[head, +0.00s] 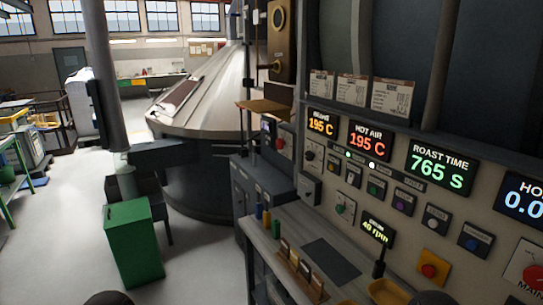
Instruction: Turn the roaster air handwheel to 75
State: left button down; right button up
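I cannot make out a handwheel marked for roaster air in the head view. The control panel (400,210) fills the right side. Its displays read 195 C, HOT AIR (369,138) 195 C and ROAST TIME (441,166) 765 S. A smaller display (377,231) shows about 49 rpm. Neither gripper is in view; only dark rounded shapes show at the bottom edge.
A green bin (133,243) stands beside a grey post (101,75). A large metal cone-shaped vessel (205,95) stands behind. The floor at the left is partly clear.

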aim_at(280, 144)
jog(key=i+j+u, duration=0.4)
jog(key=i, duration=0.4)
jog(key=i+u, duration=0.35)
jog(key=i, duration=0.45)
